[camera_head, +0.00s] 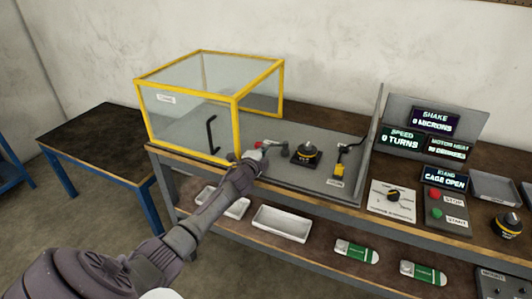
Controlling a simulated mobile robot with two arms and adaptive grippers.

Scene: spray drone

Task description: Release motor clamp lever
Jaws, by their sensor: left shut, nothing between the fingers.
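A black motor with a gold band (306,153) sits on the grey bench plate (310,177) in the head view. A red-ended part (274,143), possibly the clamp lever, lies to its left, beside my fingertips. My left gripper (258,157) is shut and empty, low over the plate by the cage's front right corner. Its own wrist hides part of the plate, and I cannot tell if it touches the red-ended part. My right gripper is out of view.
The yellow-framed clear cage (237,114) stands left of the motor; a display reads "CAGE OPEN" (444,179). White trays (282,223) lie on the lower shelf.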

